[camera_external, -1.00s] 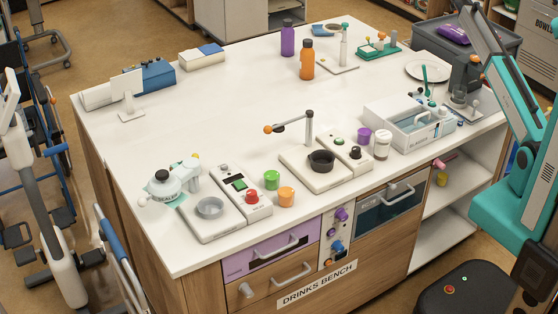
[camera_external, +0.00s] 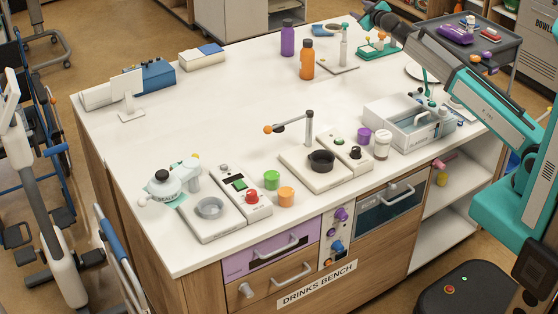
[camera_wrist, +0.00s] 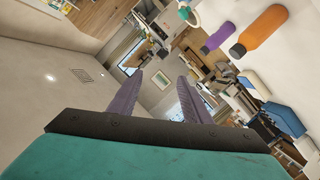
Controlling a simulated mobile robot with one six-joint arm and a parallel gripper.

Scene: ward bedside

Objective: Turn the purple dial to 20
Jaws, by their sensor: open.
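The purple dial (camera_external: 341,214) is on the narrow control panel at the bench front, between the purple drawer and the blue-fronted oven door. A smaller purple knob sits just below it, and a blue knob lower still. The dial's scale and pointer are too small to read. My gripper (camera_external: 363,14) is raised at the far back of the bench, well away from the dial. In the wrist view my gripper (camera_wrist: 162,84) shows two purple fingers, apart and empty. The dial is not seen there.
The bench top (camera_external: 220,120) is largely clear at middle left. An orange bottle (camera_external: 307,60) and purple bottle (camera_external: 287,38) stand near the back. A swivel lever (camera_external: 290,125), cups and a white crate (camera_external: 405,120) stand along the front and right.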

